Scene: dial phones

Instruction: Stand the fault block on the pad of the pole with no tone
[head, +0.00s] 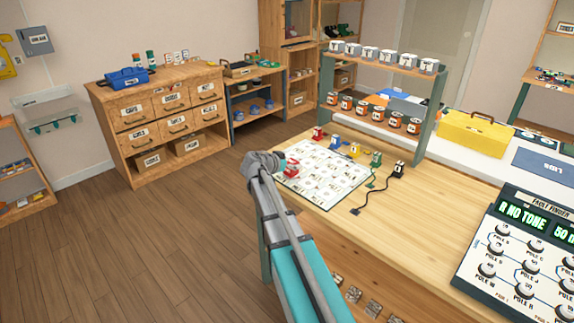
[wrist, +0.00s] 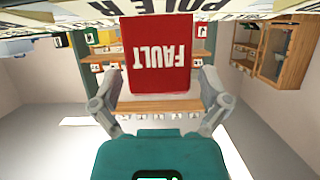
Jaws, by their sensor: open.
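The red fault block (wrist: 160,55), its FAULT label upside down, sits between the fingers of my gripper (wrist: 160,95) in the wrist view. The jaws are open; I cannot tell if a finger touches it. In the head view a red block (head: 291,171) stands at the left part of the white pole board (head: 318,199), right beside my gripper (head: 270,163). The board carries rows of small pads, too small to read in the head view. A pad edge lettered POLE and a letter, perhaps R (wrist: 180,8), shows above the block. The fault finder display (head: 523,217) reads R NO TONE.
A two-tier shelf (head: 390,70) with jars stands behind. A yellow toolbox (head: 476,132) sits at the back right. Bare table (head: 420,215) lies between board and fault finder.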

